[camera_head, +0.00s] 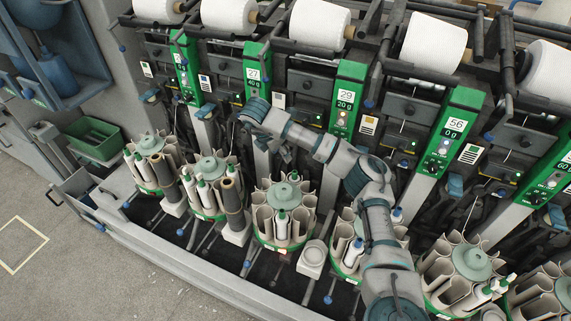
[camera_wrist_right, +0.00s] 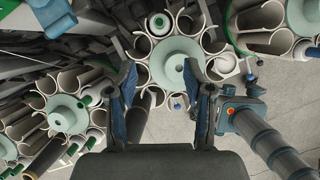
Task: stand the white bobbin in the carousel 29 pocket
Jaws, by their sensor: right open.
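The carousel 29 (camera_head: 285,190), a ring of beige pockets around a pale green hub, stands below the green 29 panel (camera_head: 351,97). It is the middle carousel in the right wrist view (camera_wrist_right: 178,65). Another bobbin with a green ring (camera_wrist_right: 160,22) sits in a back pocket. My right gripper (camera_wrist_right: 165,105) is open and empty above the carousel, fingers apart on either side of the pocket. In the head view its fingers are hard to make out. My left gripper is not seen.
A white cup stand (camera_head: 312,257) is right of carousel 29. A dark bobbin (camera_head: 236,222) stands to its left. Neighbouring carousels (camera_head: 208,172) hold more bobbins. Machine panels and levers crowd behind. A green bin (camera_head: 94,138) is at the left; the floor in front is open.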

